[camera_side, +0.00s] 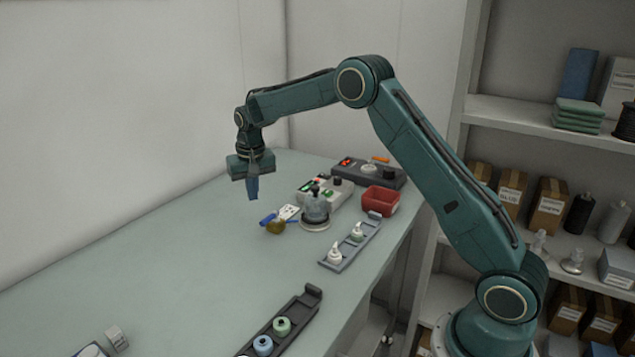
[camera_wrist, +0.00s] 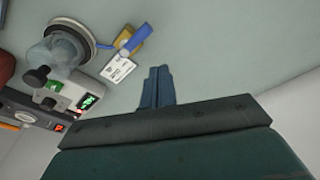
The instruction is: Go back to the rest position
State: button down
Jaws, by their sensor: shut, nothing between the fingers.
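My gripper (camera_side: 253,188) is high above the table (camera_side: 170,240), fingers pointing down. Its blue fingers are closed together with nothing between them. In the wrist view my gripper (camera_wrist: 157,80) shows the two fingers side by side over bare table. Below and to the right of it in the side view stands a grey bottle-like piece on a round base (camera_side: 315,212). That piece also shows at the upper left of the wrist view (camera_wrist: 65,45).
A yellow-brown item (camera_side: 276,227) with a blue part and a white card lie by the round base. A grey tray (camera_side: 335,262) holds pump caps; a dark tray (camera_side: 300,308) holds round pieces. A red bin (camera_side: 381,200) and control boxes (camera_side: 368,172) stand behind. The table's left is mostly clear.

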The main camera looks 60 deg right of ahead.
jog(key=shift+r, duration=0.2)
jog(key=s+a+r+n+t, duration=0.1)
jog(key=s+a+r, duration=0.2)
jog(key=s+r, duration=0.55)
jog(key=s+a+r+n+t, duration=0.1)
jog(key=s+a+r+n, duration=0.15)
jog(key=s+r, duration=0.6)
jog(key=s+a+f+n+t, duration=0.1)
jog(key=s+a, duration=0.1)
jog(key=s, duration=1)
jog(key=s+a+f+n+t, duration=0.1)
jog(key=s+a, duration=0.1)
jog(key=s, duration=0.9)
jog(key=shift+s+a+f+y, duration=0.3)
jog(key=shift+s+a+y, duration=0.05)
jog(key=shift+s+y, duration=0.05)
